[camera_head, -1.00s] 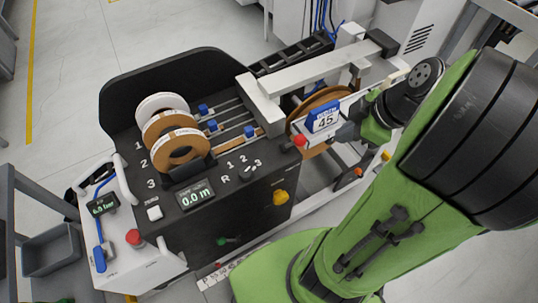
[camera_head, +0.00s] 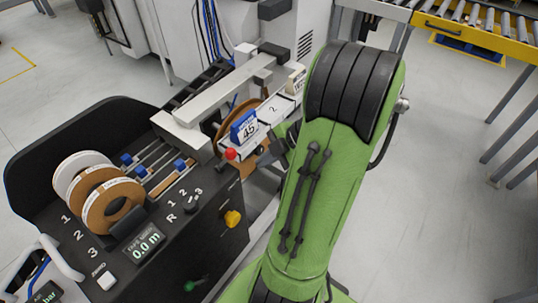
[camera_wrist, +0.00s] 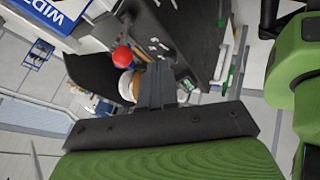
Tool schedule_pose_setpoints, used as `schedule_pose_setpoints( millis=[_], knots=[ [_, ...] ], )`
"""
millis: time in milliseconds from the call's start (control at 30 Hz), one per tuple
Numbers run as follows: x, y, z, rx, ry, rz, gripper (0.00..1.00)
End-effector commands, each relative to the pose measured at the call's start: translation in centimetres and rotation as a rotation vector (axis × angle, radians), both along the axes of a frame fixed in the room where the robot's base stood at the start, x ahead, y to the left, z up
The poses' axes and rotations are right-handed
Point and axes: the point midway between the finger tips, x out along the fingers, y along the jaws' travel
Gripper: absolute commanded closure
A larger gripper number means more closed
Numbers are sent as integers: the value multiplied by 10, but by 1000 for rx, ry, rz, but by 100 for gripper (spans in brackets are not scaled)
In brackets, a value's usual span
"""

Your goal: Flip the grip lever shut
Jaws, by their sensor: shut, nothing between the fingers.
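My gripper (camera_wrist: 156,82) is shut and empty. In the head view my arm hides much of the gripper, which is to the right of the sign and the red ball.
Banding rolls (camera_head: 113,206) stand at the left. A roller conveyor (camera_head: 470,40) is at the upper right. Open floor lies right of my arm.

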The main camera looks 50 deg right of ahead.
Motion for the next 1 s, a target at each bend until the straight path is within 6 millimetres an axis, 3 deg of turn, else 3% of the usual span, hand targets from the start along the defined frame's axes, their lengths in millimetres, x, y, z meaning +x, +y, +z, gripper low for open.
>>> schedule_pose_setpoints(
  millis=[200, 333, 500, 1000],
  knots=[
    [27, 17, -40, 4, 2, 3, 100],
    [50, 12, -32, -2, 0, 4, 100],
    [65, 9, -30, 0, 1, -1, 100],
    [69, 9, -26, -1, 17, 1, 100]
  ],
)
